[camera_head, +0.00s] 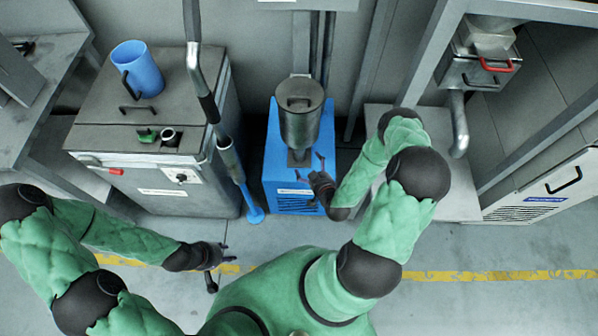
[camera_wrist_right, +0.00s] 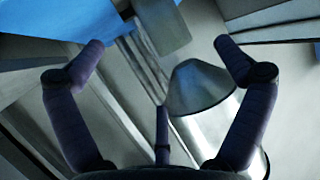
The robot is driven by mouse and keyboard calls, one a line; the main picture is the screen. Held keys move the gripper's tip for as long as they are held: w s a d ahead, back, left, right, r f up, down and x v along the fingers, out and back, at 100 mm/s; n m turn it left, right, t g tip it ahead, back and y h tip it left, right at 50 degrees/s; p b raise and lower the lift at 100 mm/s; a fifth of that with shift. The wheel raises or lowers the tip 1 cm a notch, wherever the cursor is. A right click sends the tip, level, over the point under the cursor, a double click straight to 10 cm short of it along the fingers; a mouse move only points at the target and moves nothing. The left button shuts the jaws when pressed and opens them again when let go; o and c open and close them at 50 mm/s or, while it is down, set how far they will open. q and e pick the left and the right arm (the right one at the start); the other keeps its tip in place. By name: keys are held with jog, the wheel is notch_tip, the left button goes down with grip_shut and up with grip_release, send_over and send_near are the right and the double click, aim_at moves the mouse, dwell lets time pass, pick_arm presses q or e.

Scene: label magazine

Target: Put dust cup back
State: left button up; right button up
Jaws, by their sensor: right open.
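I cannot tell for certain which thing is the dust cup. A grey metal canister (camera_head: 300,118) with a lid and handle stands upright on the blue unit (camera_head: 283,165) in the middle. A blue cup with a dark handle (camera_head: 143,72) stands on the grey cabinet at left. My right gripper (camera_head: 312,181) is open and empty at the front of the blue unit, below the canister. In the right wrist view its spread fingers (camera_wrist_right: 160,75) show with a shiny metal cylinder (camera_wrist_right: 205,110) beyond, not touched as far as I see. My left gripper (camera_head: 224,264) is open and empty above the floor.
The grey cabinet (camera_head: 150,190) has a red handle and a knob. A hose wand with a blue nozzle (camera_head: 240,180) stands between it and the blue unit. At upper right is a metal box with a red handle (camera_head: 496,65) and a pipe (camera_head: 459,125). The front floor is clear.

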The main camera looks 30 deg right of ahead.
jog(key=s+a+f+g+y, duration=0.15)
jog(key=a+g+y, duration=0.3)
jog(key=a, duration=0.55)
jog(key=s+a+r+g+y, duration=0.1)
jog(key=s+a+r+g, duration=0.1)
jog(key=s+a+g, duration=0.6)
jog(key=s+a, duration=0.3)
jog(key=s, duration=0.1)
jog(key=shift+s+r+m, duration=0.25)
jog(key=shift+s+m, duration=0.05)
jog(key=shift+s, duration=0.1)
jog(key=shift+a+y, duration=0.1)
jog(key=shift+y, duration=0.15)
jog(key=shift+r+p, duration=1.1)
